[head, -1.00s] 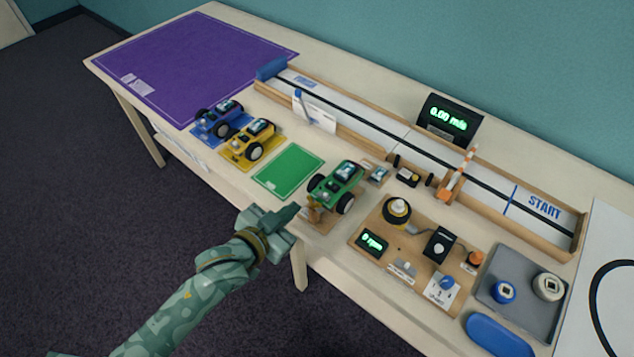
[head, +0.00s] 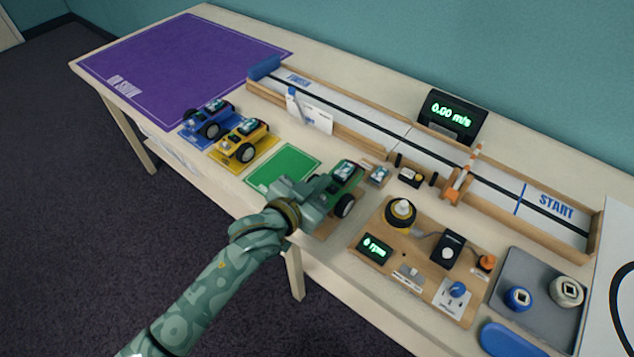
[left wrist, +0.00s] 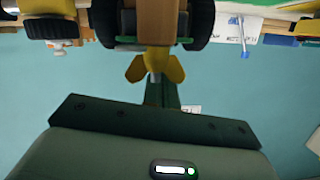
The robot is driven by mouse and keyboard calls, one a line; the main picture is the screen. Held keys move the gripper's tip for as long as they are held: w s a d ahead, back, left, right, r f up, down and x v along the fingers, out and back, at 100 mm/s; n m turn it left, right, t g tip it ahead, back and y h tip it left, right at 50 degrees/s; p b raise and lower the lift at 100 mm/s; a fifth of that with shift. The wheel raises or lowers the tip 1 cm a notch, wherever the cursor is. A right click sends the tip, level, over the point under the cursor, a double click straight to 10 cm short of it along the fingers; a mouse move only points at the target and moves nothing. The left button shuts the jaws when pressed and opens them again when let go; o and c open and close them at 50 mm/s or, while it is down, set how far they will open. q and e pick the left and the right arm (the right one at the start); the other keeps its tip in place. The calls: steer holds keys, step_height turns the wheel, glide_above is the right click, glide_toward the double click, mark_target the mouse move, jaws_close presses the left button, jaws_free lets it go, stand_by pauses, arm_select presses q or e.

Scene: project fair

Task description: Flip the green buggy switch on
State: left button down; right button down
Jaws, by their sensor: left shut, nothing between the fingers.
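The green buggy (head: 346,171) stands near the table's front edge in the head view, right of the green mat. My left gripper (head: 324,187) is shut and empty, at the buggy's left end and covering part of it. I cannot tell whether they touch. In the left wrist view, the buggy's underside and dark wheels (left wrist: 201,22) fill the top middle. There my shut fingers (left wrist: 160,88) point up toward a yellow, two-winged part (left wrist: 168,70) below the buggy. I cannot make out the buggy's switch. My right gripper is in neither view.
The green mat (head: 285,163) lies left of the buggy, with yellow (head: 243,140) and blue (head: 209,119) buggies beyond. A wooden motor board (head: 400,245) lies to the right. The walled track (head: 400,130) and speed display (head: 452,115) are behind. The purple mat (head: 180,65) is clear.

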arm_select(q)
steer(key=shift+a+f, duration=0.1)
steer(key=shift+f, duration=0.3)
